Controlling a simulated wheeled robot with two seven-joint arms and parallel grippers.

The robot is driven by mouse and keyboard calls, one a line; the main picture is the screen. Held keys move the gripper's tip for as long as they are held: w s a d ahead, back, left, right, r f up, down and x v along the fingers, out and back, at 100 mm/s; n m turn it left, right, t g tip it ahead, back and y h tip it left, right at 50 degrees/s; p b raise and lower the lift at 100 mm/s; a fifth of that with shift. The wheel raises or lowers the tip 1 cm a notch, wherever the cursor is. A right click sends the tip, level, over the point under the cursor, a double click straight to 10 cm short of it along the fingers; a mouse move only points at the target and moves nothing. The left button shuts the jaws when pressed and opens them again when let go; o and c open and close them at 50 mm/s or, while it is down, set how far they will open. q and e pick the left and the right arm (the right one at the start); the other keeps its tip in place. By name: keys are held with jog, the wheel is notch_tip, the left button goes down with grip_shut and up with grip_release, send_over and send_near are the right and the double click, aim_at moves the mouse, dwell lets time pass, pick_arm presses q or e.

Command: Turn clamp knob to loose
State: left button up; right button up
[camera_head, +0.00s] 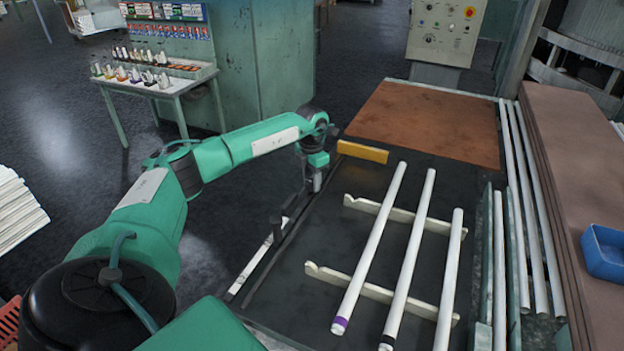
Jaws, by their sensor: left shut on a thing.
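My left gripper (315,183) points down at the left edge of the dark work table (325,235), beside the slotted rail (262,262). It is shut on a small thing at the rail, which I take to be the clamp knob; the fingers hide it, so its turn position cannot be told. My right gripper is not in view.
Three white tubes (408,260) lie across two notched pale supports (385,291), right of the gripper. A yellow block (362,151) lies close behind the gripper. A brown board (425,122) covers the table's far end. A blue bin (605,252) sits at right.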

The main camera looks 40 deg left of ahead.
aim_at(311, 180)
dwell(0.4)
pick_arm(q)
jog(key=o, duration=1)
jog(key=shift+r, duration=0.5)
jog(key=shift+a+r+b, duration=0.2)
jog(key=shift+r+b, duration=1.3)
jog(key=shift+r, duration=4.95)
